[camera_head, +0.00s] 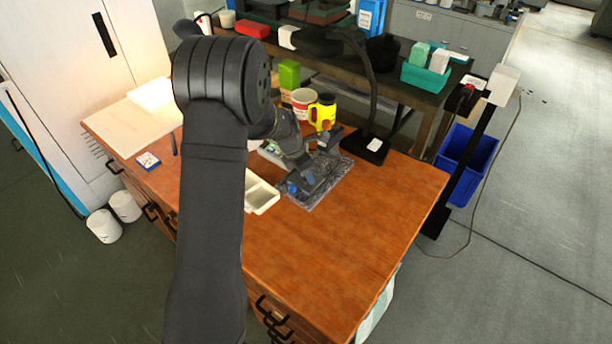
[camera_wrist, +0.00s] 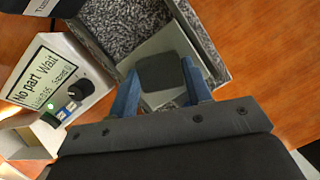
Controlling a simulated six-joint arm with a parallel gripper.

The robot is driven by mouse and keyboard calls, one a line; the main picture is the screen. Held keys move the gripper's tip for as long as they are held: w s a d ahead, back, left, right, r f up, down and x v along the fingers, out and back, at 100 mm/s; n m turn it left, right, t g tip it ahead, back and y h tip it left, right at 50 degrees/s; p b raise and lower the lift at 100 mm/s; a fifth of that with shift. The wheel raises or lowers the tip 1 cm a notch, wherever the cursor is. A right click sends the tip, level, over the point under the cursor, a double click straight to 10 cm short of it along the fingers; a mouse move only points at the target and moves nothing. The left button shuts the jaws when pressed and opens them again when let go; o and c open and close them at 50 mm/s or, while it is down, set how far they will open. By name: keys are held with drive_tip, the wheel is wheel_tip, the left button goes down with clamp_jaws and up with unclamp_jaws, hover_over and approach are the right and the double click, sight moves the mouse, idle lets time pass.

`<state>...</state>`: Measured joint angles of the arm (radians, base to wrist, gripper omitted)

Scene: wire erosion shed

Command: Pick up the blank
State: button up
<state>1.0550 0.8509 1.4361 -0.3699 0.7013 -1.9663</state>
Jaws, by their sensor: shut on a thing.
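The blank, seemingly the dark square block (camera_wrist: 160,72), sits between the blue fingers of my gripper (camera_wrist: 160,88) in the wrist view. My gripper is shut on it. Behind the block is a pale grey-green plate (camera_wrist: 153,47), in a grey tray with a speckled floor (camera_wrist: 110,18). I cannot tell whether the block touches the plate. In the head view my gripper (camera_head: 303,187) is low over the tray (camera_head: 333,184), and the block is not clearly visible there.
A display box (camera_wrist: 55,75) reading "No part Wait", with a black knob, stands left of the tray. A white divided container (camera_head: 262,196), a black lamp base (camera_head: 366,148), a yellow mug (camera_head: 322,112) and a red-white can (camera_head: 303,100) are nearby. The front right tabletop (camera_head: 345,255) is clear.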

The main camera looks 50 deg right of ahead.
drive_tip(key=shift+r, duration=0.15)
wheel_tip(320, 180, up, 4)
drive_tip(key=shift+s+r, duration=0.15)
drive_tip(key=shift+r, duration=0.05)
drive_tip(key=s+r, duration=0.6)
drive_tip(key=s, duration=0.5)
drive_tip(key=w+a+f+m, duration=0.1)
drive_tip(key=w+a+f, duration=0.2)
drive_tip(key=w, duration=0.8)
drive_tip(key=w+a+f+m+g, duration=0.1)
drive_tip(key=w+a+f+m, duration=0.1)
drive_tip(key=w, duration=1)
drive_tip(key=w+a+f+m+y, duration=0.1)
drive_tip(key=w+a+f, duration=0.4)
drive_tip(key=w, duration=0.7)
drive_tip(key=shift+w+a+m, duration=0.2)
drive_tip(key=shift+a+m, duration=0.3)
drive_tip(key=shift+a, duration=0.2)
drive_tip(key=shift+w+a+f, duration=0.1)
drive_tip(key=shift+w+f, duration=0.1)
drive_tip(key=shift+w, duration=0.1)
drive_tip(key=shift+f, duration=1.9)
drive_tip(key=shift+f, duration=0.15)
